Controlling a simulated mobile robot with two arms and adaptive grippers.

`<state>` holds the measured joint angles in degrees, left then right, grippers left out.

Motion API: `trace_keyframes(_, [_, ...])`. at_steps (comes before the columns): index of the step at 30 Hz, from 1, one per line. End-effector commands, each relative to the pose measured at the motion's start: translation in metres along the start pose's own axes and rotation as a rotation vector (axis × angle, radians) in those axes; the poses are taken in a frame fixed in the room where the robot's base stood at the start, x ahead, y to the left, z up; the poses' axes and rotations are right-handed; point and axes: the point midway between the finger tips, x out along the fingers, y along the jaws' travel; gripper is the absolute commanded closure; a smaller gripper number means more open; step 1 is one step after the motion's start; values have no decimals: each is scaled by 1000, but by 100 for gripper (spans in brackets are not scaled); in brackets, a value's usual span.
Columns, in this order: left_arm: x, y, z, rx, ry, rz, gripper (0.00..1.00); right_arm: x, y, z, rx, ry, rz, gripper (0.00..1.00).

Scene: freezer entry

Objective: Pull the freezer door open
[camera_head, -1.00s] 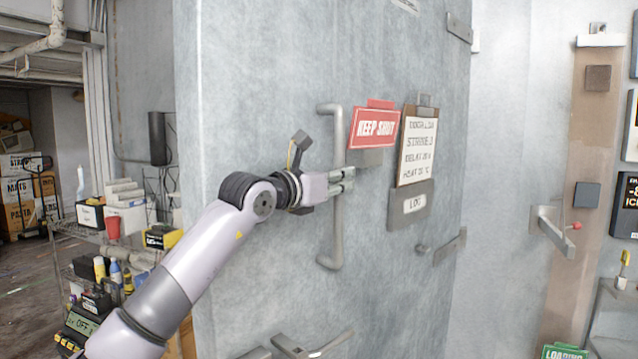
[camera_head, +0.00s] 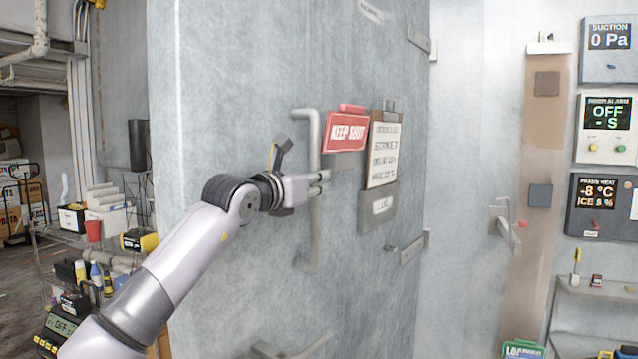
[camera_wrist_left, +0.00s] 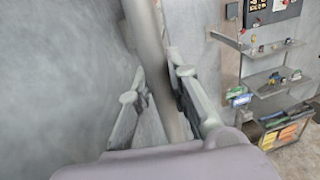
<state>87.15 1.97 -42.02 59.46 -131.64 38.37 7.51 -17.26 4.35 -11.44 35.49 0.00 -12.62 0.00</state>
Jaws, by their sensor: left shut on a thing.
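The freezer door (camera_head: 240,90) is a large grey slab filling the middle of the head view. Its vertical bar handle (camera_head: 312,240) stands out from the face, left of the red "KEEP SHUT" sign (camera_head: 345,132). My left gripper (camera_head: 322,182) is shut around the handle at about mid-height. In the left wrist view the handle bar (camera_wrist_left: 146,28) runs between the two fingers (camera_wrist_left: 158,85), with the grey door face to the left. Whether the door stands ajar is hard to tell. My right gripper is not in view.
A clipboard (camera_head: 384,150) hangs on the door beside the sign. Hinge-like straps (camera_head: 414,248) sit at its right edge. Right of it are a wall bracket (camera_head: 506,228) and control panels (camera_head: 605,130). A loaded shelf (camera_head: 110,225) stands left of the door.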

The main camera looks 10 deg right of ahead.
Motion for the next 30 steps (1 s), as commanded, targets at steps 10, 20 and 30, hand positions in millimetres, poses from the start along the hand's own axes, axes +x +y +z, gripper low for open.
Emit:
trace_keyframes(10, [0, -4, 6, 1, -13, -8, 69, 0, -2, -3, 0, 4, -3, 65])
trace_keyframes(20, [0, -4, 2, 0, -5, -8, 62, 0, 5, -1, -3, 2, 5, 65])
trace_keyframes(30, [-11, -3, 1, 0, -6, -9, 62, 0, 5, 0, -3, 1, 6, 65])
